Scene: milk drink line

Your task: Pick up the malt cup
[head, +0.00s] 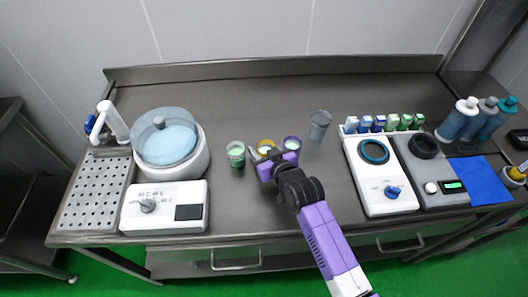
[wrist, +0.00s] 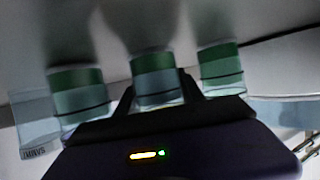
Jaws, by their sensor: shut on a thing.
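In the wrist view, the fingers of my gripper (wrist: 158,98) are shut on this middle cup (wrist: 155,78). The cup is upright. I cannot tell whether it is off the counter. Neighbouring cups stand close on both sides (wrist: 79,97) (wrist: 221,68).
A taller grey cup (head: 320,122) stands right of the row. A white warmer with a lidded bowl (head: 172,150) is at left, beside a perforated tray (head: 95,190). The counter behind is free.

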